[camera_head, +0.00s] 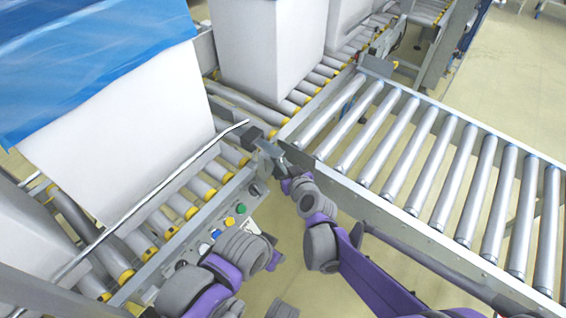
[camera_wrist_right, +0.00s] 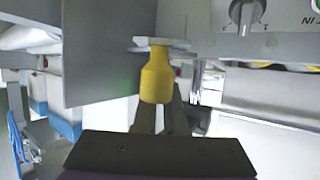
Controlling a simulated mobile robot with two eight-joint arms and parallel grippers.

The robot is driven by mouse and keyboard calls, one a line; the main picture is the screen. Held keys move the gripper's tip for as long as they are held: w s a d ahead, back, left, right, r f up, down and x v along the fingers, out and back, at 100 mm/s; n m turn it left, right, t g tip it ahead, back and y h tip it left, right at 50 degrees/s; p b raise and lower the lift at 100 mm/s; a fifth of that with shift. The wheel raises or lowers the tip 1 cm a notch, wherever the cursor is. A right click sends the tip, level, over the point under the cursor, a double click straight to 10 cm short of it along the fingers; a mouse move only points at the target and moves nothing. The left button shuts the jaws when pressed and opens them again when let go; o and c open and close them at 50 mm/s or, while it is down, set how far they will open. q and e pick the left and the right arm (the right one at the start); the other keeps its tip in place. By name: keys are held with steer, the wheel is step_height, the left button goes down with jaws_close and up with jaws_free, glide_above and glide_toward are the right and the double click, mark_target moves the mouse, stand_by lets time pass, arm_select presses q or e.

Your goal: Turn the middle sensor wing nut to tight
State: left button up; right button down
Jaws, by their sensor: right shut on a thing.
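A yellow knob-like part (camera_wrist_right: 156,78), which I take for the sensor wing nut, hangs below a thin light bracket plate (camera_wrist_right: 160,43) in the right wrist view. My right gripper (camera_wrist_right: 161,112) is shut on it from below, and its fingertips are partly hidden behind the yellow part. In the head view my right gripper (camera_head: 281,161) is at the conveyor's side rail, close to a dark block (camera_head: 252,138). The nut is too small or hidden to make out there. My left arm is at the bottom of the head view, but its gripper fingers do not show.
A rotary dial (camera_wrist_right: 245,13) sits right of the nut in the wrist view. Coloured buttons (camera_head: 229,222) line the control rail beside my left arm. A roller conveyor (camera_head: 390,140) lies to the right. A large white box (camera_head: 120,125) with blue film stands left.

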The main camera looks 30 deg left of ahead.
steer(key=shift+m+t+h, duration=0.3)
steer(key=c, duration=1)
jaws_free()
steer(key=shift+s+r, duration=0.1)
steer(key=p+v, duration=0.1)
steer(key=v, duration=0.9)
steer(key=shift+s+d+p, duration=0.2)
steer(key=shift+d+p, duration=0.15)
